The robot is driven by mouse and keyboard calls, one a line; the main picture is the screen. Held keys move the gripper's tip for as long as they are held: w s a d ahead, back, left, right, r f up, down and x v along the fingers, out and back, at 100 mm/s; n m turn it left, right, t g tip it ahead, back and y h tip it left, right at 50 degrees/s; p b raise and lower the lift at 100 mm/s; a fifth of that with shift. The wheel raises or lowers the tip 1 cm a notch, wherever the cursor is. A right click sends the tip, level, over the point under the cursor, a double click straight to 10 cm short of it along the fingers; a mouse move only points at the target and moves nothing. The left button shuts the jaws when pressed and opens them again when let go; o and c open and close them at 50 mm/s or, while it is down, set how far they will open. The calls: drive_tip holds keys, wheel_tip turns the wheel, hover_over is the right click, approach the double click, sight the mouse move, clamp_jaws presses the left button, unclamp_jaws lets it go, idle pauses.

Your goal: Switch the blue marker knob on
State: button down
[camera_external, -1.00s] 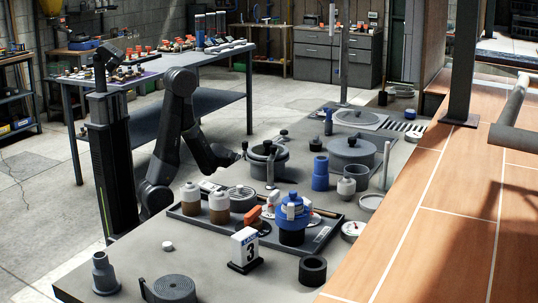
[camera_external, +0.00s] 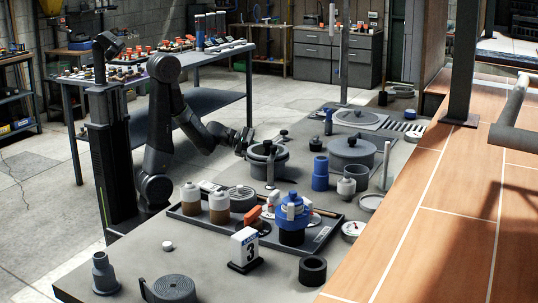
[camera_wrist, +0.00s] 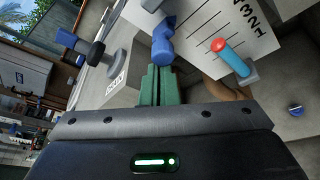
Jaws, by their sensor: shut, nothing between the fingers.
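My gripper (camera_wrist: 160,84) shows in the wrist view as two green fingers side by side, shut and empty. A blue knob-like part (camera_wrist: 162,47) is just beyond the fingertips; whether they touch it cannot be told. A lever with a blue shaft and red tip (camera_wrist: 232,58) stands to its right, by a white numbered scale plate (camera_wrist: 225,25). I cannot tell for sure which blue part is the marker knob. In the external view my gripper (camera_external: 243,142) is at the left of the grey pot (camera_external: 267,162); its fingers are too small to make out.
A black knob (camera_wrist: 95,52) and a small label plate (camera_wrist: 117,83) are left of the fingers in the wrist view. In the external view a tray (camera_external: 205,226) holds bottles and a blue-topped device (camera_external: 292,212). A second lidded pot (camera_external: 352,155) is farther right.

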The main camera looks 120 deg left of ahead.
drive_tip(key=shift+r, duration=0.1)
idle(0.3)
drive_tip(key=p+v, duration=0.2)
drive_tip(key=v, duration=1.1)
drive_tip(key=shift+s+p, duration=0.3)
drive_tip(key=shift+s, duration=0.05)
drive_tip(key=shift+d, duration=0.15)
drive_tip(key=shift+w, duration=0.1)
drive_tip(key=b+x, duration=0.1)
drive_tip(key=x, duration=0.7)
drive_tip(key=shift+b, duration=0.4)
idle(0.3)
drive_tip(key=shift+w, duration=0.1)
idle(0.4)
